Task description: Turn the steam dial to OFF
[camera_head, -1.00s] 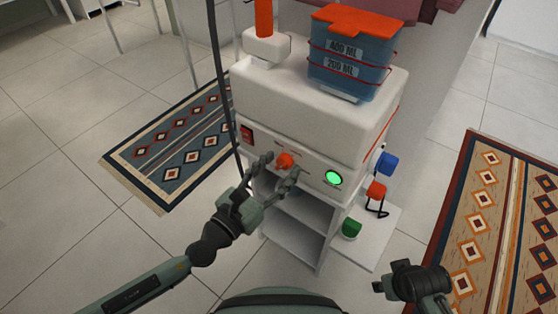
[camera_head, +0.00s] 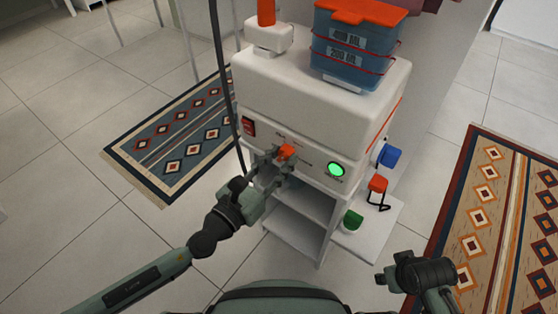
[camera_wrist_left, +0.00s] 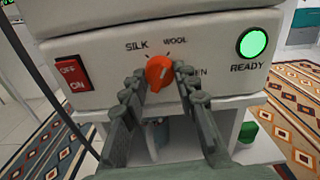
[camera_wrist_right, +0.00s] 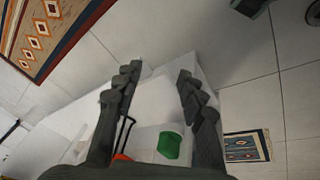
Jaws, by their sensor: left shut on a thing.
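The orange steam dial (camera_head: 287,152) is on the white front panel of the steam station (camera_head: 320,105).
A red OFF/ON switch (camera_wrist_left: 72,72) is left of the dial, and a lit green READY lamp (camera_head: 336,169) is right of it. A blue water tank (camera_head: 356,52) stands on top. A dark cable (camera_head: 222,90) hangs at the left.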

